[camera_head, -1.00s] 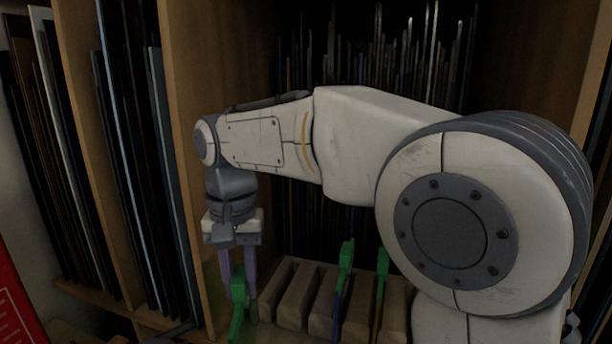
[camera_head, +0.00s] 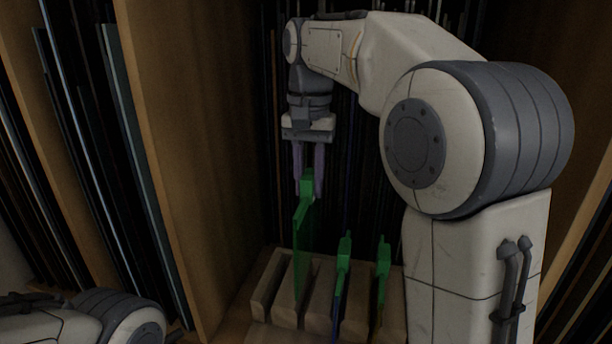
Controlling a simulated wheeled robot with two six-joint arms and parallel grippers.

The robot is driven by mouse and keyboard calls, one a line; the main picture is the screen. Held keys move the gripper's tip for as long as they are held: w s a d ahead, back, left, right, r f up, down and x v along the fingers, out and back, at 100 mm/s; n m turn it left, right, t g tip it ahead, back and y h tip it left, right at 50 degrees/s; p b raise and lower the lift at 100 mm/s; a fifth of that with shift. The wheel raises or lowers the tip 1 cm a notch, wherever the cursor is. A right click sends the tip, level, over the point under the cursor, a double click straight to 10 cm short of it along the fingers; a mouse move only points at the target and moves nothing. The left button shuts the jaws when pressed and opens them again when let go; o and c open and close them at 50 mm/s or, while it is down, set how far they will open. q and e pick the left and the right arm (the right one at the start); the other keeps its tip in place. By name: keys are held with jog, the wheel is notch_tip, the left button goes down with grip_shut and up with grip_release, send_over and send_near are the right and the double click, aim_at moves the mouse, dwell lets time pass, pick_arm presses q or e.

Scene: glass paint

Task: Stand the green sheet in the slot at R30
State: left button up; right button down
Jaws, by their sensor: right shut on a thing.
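The green sheet (camera_head: 303,240) is a thin, dark green upright pane with a bright green clip (camera_head: 307,183) at its top. My right gripper (camera_head: 309,190), with pale purple fingers, is shut on that clip and points down. The sheet hangs almost edge-on over the left part of a wooden slotted rack (camera_head: 262,295). Its lower edge reaches down among the rack's blocks; I cannot tell whether it is inside a slot or just in front of or above one. No R30 label is readable. My left gripper is out of view.
Two other sheets with green clips, one with blue (camera_head: 342,250) and one with yellowish colour (camera_head: 383,256), stand in the rack to the right. A wooden partition (camera_head: 190,150) rises to the left. Dark sheets fill the shelf behind.

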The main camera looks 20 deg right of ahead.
aim_at(307, 218)
notch_tip(307, 218, down, 12)
jog(key=b, duration=1)
jog(key=shift+a+f+b, duration=0.15)
jog(key=shift+f+b, duration=0.05)
jog(key=shift+b, duration=0.1)
jog(key=shift+f+b, duration=0.5)
jog(key=shift+f, duration=0.6)
jog(key=shift+c, duration=0.2)
grip_release()
notch_tip(307, 218, up, 7)
jog(key=p, duration=0.7)
